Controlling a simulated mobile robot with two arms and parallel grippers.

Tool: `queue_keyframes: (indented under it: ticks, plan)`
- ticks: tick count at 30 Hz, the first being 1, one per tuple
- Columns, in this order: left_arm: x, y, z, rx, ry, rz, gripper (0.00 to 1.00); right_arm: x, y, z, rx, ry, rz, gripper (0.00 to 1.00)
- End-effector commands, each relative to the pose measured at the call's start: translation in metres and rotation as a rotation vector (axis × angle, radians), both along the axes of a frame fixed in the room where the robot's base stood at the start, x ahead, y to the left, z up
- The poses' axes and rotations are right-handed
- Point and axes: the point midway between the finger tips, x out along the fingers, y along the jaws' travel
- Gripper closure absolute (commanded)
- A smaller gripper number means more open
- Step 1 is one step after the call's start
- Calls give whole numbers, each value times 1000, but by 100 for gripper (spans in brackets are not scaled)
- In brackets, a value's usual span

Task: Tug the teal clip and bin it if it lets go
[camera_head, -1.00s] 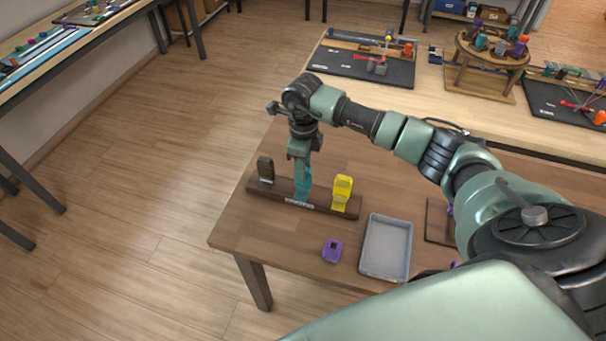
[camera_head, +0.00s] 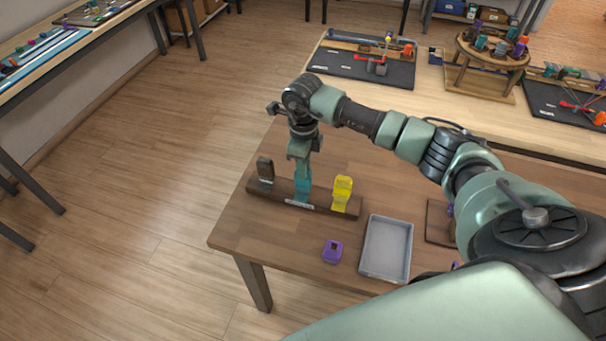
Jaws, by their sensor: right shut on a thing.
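The teal clip (camera_head: 302,188) stands upright on a dark wooden strip (camera_head: 325,210), between a dark brown clip (camera_head: 265,168) on the left and a yellow clip (camera_head: 342,190) on the right. My right gripper (camera_head: 301,171) points down from above and is shut on the teal clip's top, hiding that part. The clip's lower end still meets the strip. A grey tray (camera_head: 364,262), empty, lies on the table to the right of the strip. My left gripper is not in view.
A purple clip (camera_head: 333,251) lies loose on the brown table (camera_head: 290,245), left of the tray. A dark board (camera_head: 437,222) lies right of the tray, partly behind my arm. Another table (camera_head: 420,110) behind holds boards and a round stand (camera_head: 491,50).

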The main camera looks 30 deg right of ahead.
Motion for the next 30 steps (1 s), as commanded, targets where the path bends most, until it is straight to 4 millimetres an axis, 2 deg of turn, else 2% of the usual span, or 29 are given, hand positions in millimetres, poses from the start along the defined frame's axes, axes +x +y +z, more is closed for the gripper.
queue_keyframes:
  ticks: [30]
  plan:
    - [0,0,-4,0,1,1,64,2,0,1,0,-5,-1,100]
